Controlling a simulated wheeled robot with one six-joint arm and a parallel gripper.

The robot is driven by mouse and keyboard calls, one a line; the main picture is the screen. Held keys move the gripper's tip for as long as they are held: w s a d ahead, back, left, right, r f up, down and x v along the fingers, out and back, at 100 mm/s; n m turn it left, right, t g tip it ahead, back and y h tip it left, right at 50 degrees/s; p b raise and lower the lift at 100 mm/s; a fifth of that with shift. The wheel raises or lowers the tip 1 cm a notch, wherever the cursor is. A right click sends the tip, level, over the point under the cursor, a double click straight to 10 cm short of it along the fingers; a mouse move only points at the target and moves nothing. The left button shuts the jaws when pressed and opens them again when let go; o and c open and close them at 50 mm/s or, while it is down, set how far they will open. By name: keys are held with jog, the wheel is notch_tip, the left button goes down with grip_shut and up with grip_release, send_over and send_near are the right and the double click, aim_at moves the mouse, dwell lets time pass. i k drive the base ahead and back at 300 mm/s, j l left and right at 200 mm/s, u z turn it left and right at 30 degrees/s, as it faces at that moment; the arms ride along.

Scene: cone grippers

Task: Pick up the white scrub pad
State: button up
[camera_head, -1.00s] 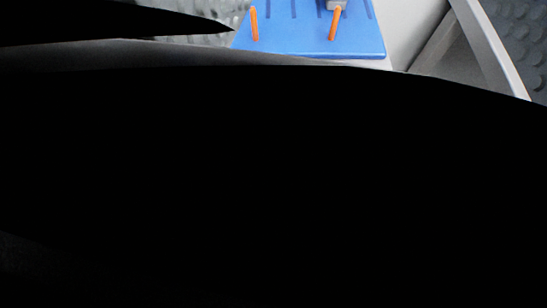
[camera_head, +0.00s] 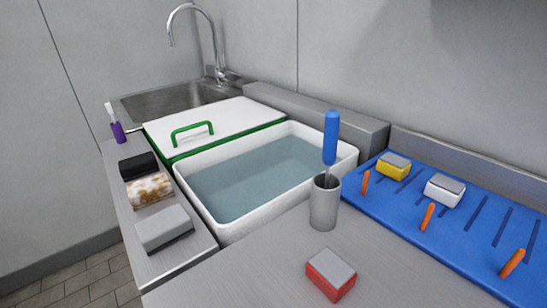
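The white scrub pad (camera_head: 443,194) has a grey top layer and lies on the blue ribbed mat (camera_head: 390,215) at the right. It sits between a yellow pad with a grey top (camera_head: 393,166) and the mat's ribs to the right. Orange pegs (camera_head: 427,217) stand on the mat, one of them just in front of the white pad. My gripper is not in view.
A grey cup (camera_head: 325,203) with a blue-handled tool (camera_head: 331,138) stands left of the mat. A red pad (camera_head: 331,278) lies in front. A water-filled white basin (camera_head: 222,232) is in the middle. Black, brown-white and grey pads (camera_head: 164,228) line the left counter.

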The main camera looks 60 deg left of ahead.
aim_at(144, 193)
jog(key=j+u, duration=0.15)
jog(key=u, duration=0.3)
jog(key=k+j+u, duration=0.1)
jog(key=u, duration=0.4)
jog(key=j+u, duration=0.15)
jog(key=u, duration=0.3)
jog(key=j+u, duration=0.15)
jog(key=u, duration=0.3)
jog(key=i, duration=0.05)
